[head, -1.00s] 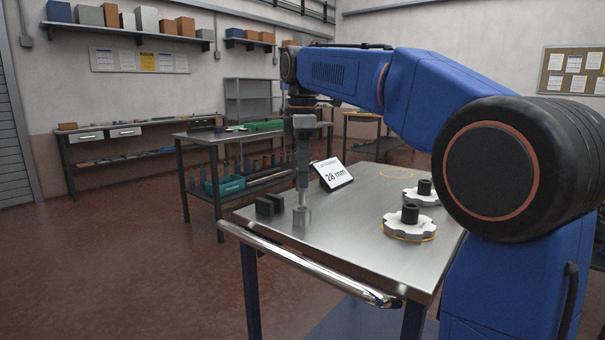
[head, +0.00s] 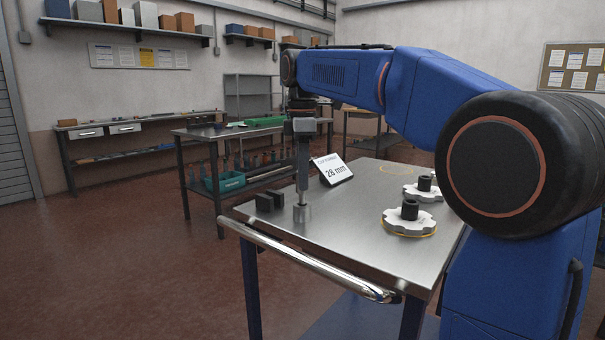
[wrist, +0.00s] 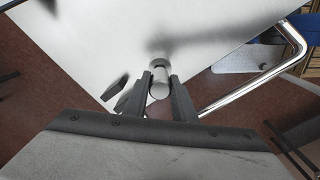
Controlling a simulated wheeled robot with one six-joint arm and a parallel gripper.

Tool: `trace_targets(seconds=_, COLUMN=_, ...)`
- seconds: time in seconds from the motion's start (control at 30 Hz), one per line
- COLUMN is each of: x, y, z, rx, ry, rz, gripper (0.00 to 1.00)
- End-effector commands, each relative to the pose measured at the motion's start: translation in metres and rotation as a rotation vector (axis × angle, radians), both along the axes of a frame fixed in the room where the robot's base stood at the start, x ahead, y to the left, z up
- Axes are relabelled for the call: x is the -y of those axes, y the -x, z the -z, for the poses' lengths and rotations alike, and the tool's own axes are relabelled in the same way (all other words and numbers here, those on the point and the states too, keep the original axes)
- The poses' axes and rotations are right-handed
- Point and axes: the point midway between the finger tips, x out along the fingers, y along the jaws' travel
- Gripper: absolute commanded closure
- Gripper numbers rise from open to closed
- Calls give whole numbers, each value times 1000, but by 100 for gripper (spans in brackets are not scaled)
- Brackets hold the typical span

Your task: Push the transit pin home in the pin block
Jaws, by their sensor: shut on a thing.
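My gripper (head: 302,186) points straight down over the near left corner of the steel table (head: 345,225). It is shut on a slim grey metal pin (head: 302,199), whose round end shows between the fingers in the wrist view (wrist: 159,90). The pin stands upright over a short round metal block (head: 302,214), which also shows just beyond the pin in the wrist view (wrist: 160,65). The pin's lower end meets the block's top in the head view. How deep it sits is hidden.
A dark notched block (head: 268,203) stands just left of the metal block. A card reading 28 mm (head: 333,171) stands behind. Two white lobed discs with black hubs, the nearer one (head: 409,224) clearer, sit at the right. A chrome rail (head: 310,262) runs along the front edge.

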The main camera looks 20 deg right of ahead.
Motion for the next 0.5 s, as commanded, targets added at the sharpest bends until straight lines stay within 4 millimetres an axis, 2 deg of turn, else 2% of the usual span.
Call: trace_targets(seconds=0.5, x=0, y=0, z=10, rx=0, ry=0, rz=0, gripper=100)
